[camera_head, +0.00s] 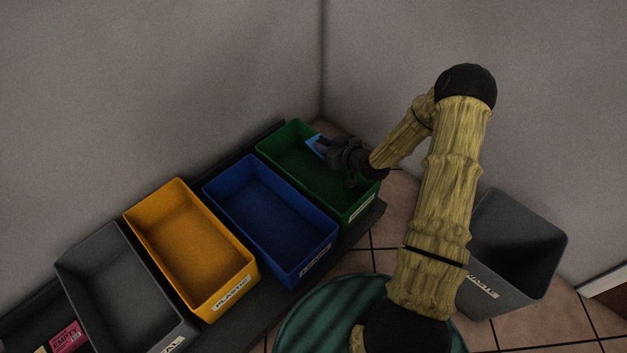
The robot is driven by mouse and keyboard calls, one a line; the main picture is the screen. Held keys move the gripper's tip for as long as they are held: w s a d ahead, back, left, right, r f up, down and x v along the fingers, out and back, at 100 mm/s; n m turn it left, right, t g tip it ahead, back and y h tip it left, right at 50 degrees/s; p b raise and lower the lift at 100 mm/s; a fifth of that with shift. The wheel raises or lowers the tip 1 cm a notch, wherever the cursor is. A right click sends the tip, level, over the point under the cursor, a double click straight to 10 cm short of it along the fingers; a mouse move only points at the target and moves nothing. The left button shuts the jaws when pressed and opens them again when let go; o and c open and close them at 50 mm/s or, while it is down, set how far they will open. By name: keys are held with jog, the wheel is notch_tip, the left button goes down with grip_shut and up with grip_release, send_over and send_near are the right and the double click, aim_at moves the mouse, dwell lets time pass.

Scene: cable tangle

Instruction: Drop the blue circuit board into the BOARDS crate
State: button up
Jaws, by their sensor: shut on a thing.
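The blue circuit board (314,146) shows as a small bright blue patch at the tip of my gripper (325,148). My gripper is shut on it and holds it over the far part of the green crate (352,213). Much of the board is hidden behind the gripper. The green crate stands at the far right end of the row. A white label on its front is partly seen, and its lettering is too small to read. I cannot tell how far the board is above the crate floor.
A blue crate (318,259), a yellow crate (243,285) labelled PLASTIC and a grey crate (75,268) stand in the row to the left. A grey WASTE bin (545,262) is at right. Walls rise close behind the green crate.

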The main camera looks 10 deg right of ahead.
jog(key=shift+f+b, duration=0.5)
jog(key=shift+f, duration=0.4)
jog(key=o, duration=1.1)
jog(key=shift+c, duration=0.2)
jog(key=p+v, duration=0.8)
jog(key=v, duration=0.9)
jog(key=shift+d, duration=0.15)
jog(key=shift+s, duration=0.1)
